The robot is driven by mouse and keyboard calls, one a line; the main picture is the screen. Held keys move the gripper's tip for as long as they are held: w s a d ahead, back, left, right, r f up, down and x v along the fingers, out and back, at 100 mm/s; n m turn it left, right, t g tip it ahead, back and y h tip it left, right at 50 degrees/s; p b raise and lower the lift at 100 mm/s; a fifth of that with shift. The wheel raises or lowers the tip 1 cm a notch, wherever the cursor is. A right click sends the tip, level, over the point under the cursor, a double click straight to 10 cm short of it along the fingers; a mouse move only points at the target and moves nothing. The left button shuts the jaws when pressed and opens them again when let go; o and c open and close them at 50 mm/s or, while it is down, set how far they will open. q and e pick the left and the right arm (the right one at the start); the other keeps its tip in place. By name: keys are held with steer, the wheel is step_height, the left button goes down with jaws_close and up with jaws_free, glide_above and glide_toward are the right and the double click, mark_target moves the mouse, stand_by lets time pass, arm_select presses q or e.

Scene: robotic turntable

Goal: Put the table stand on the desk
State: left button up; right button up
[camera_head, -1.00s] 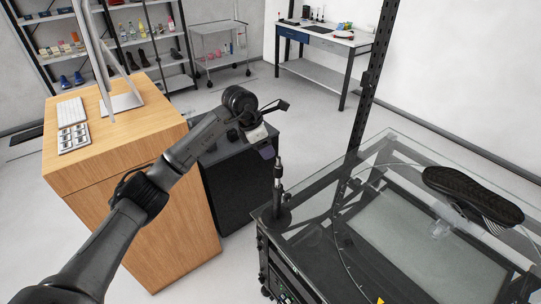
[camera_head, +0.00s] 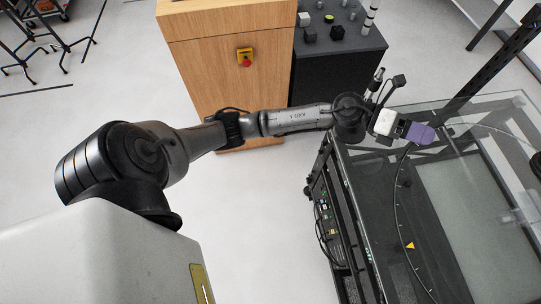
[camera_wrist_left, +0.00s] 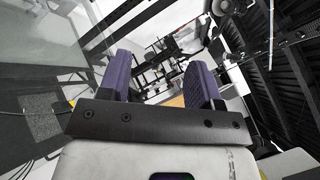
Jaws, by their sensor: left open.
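A slim upright rod with a silver tip (camera_head: 377,76), which I take to be the table stand, shows just behind my left wrist. Its base is hidden by the arm, so I cannot tell whether arm and stand touch. The wooden desk (camera_head: 222,60) is at the top, left of centre; little of its top shows. My right gripper is not in view.
The turntable (camera_head: 470,215) has a glass top, an upright black rail (camera_head: 490,55) and a yellow marker (camera_head: 410,245). A dark cabinet (camera_head: 335,62) with small items stands beside the desk. A red button on yellow (camera_head: 244,57) is on the desk front. Grey floor (camera_head: 265,215) is clear.

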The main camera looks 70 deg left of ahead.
arm_select(q)
steer(key=s+a+f+n+t+y, duration=0.1)
steer(key=s+a+f+n+y, duration=0.1)
steer(key=s+f+n+y, duration=0.6)
steer(key=s+a+f+n+y, duration=0.2)
steer(key=a+f+n+y, duration=0.15)
steer(key=n, duration=0.85)
steer(key=s+a+f+n+t+y, duration=0.1)
steer(key=s+f+n+y, duration=0.5)
steer(key=n, duration=0.4)
steer(key=s+d+f+n+g+h, duration=0.1)
steer(key=s+f+g, duration=0.3)
steer(key=s, duration=0.5)
steer(key=s+d+f+n+g, duration=0.2)
steer(key=s+g, duration=0.4)
steer(key=s, duration=0.4)
step_height(320, 180, down, 2)
steer(key=shift+s+f+n+g+h, duration=0.15)
steer(key=shift+f+n+g+h, duration=0.2)
steer(key=shift+n, duration=0.35)
steer(key=shift+r, duration=0.15)
step_height(320, 180, up, 22)
steer(key=p, duration=2.2)
steer(key=shift+r, duration=0.2)
